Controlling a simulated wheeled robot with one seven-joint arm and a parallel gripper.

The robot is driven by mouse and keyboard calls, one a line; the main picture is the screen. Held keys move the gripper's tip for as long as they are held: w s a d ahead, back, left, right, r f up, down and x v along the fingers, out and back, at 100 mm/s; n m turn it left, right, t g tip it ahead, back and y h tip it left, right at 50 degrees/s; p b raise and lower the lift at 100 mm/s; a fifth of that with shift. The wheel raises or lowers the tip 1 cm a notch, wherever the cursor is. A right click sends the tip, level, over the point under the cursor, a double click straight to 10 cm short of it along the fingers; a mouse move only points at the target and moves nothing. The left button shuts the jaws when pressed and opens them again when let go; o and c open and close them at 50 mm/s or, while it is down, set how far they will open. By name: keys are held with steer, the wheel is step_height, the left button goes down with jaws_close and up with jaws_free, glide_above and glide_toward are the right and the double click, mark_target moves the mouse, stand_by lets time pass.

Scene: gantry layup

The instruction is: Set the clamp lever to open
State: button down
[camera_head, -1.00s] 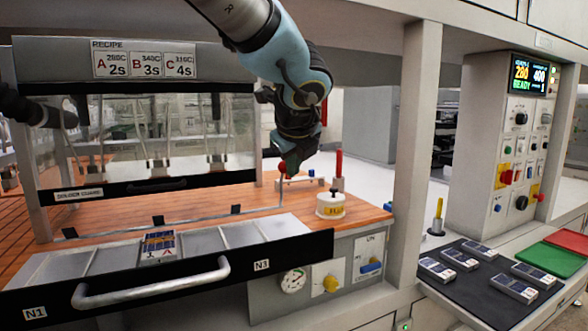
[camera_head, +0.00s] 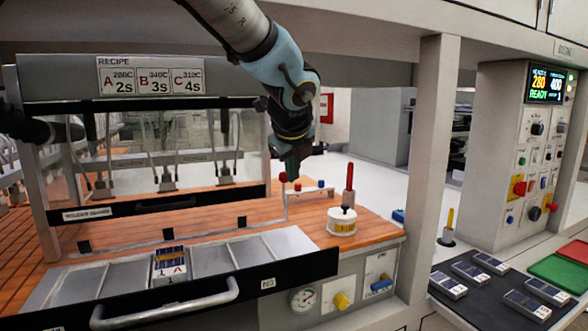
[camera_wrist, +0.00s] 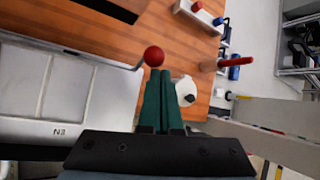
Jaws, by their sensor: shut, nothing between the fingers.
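A thin upright lever with a red ball knob (camera_head: 283,177) stands at the back right of the wooden deck. It is the likeliest clamp lever, though no label on it is readable. In the wrist view, the red ball (camera_wrist: 153,56) is at the fingertips, slightly left of them. My gripper (camera_head: 291,177) points down beside the knob in the head view. Its green fingers (camera_wrist: 161,72) are shut together with nothing between them. I cannot tell whether they touch the ball. The lever's foot is hidden in the wrist view.
A white pot (camera_head: 341,222) and an upright red handle (camera_head: 349,177) stand to the right, close to the gripper. A white bar with red and blue knobs (camera_head: 310,190) lies behind. The drawer tray (camera_head: 262,244) holds a cell (camera_head: 170,266) in front. A post (camera_head: 434,170) stands further right.

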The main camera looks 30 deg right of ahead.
stand_by(0.5)
steer(key=b+v, duration=0.2)
steer(key=v, duration=0.8)
steer(key=shift+s+a+r, duration=0.15)
steer(key=shift+s+r, duration=0.1)
